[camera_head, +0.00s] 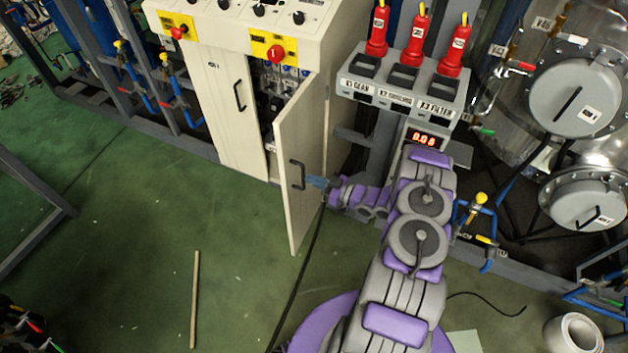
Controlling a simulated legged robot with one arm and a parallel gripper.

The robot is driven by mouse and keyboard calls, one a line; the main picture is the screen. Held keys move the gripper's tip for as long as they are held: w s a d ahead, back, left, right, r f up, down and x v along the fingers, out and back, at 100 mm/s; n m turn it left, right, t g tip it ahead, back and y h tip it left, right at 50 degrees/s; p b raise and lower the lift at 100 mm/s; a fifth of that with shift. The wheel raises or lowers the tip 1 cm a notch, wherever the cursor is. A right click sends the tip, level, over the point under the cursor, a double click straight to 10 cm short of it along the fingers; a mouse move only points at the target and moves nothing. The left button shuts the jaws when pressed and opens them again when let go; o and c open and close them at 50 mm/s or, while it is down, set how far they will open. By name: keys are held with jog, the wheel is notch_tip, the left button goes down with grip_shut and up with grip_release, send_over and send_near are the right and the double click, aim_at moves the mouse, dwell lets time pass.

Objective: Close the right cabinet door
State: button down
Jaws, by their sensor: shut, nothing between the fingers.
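The cream control cabinet (212,92) stands at the upper middle. Its right door (297,150) is open and swung outward, hinged on the right, with a dark handle (297,175) on its face. The cabinet's inside with grey parts shows in the gap left of the door. The left door (228,110) is shut. My gripper (317,182) is at the door's right side, at about handle height, beside or touching the panel. Its fingertips look bluish and are small in view, so exact contact is hard to tell.
A panel with red plugs (411,50) and a red number display (424,138) stands right of the cabinet. Metal tanks (580,95) and blue pipes are at the right. A thin stick (194,300) lies on the green floor.

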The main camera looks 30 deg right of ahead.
jog(key=shift+d, duration=0.2)
dwell(0.6)
jog(key=shift+d+f, duration=0.1)
jog(key=shift+d, duration=0.1)
jog(key=c, duration=1.7)
grip_release()
jog(key=shift+d, duration=0.15)
jog(key=o, duration=0.5)
jog(key=shift+a, duration=0.2)
jog(key=shift+c, duration=0.2)
jog(key=shift+a, duration=0.1)
jog(key=p+v, duration=0.3)
jog(key=v, duration=1.4)
jog(key=shift+s, duration=0.2)
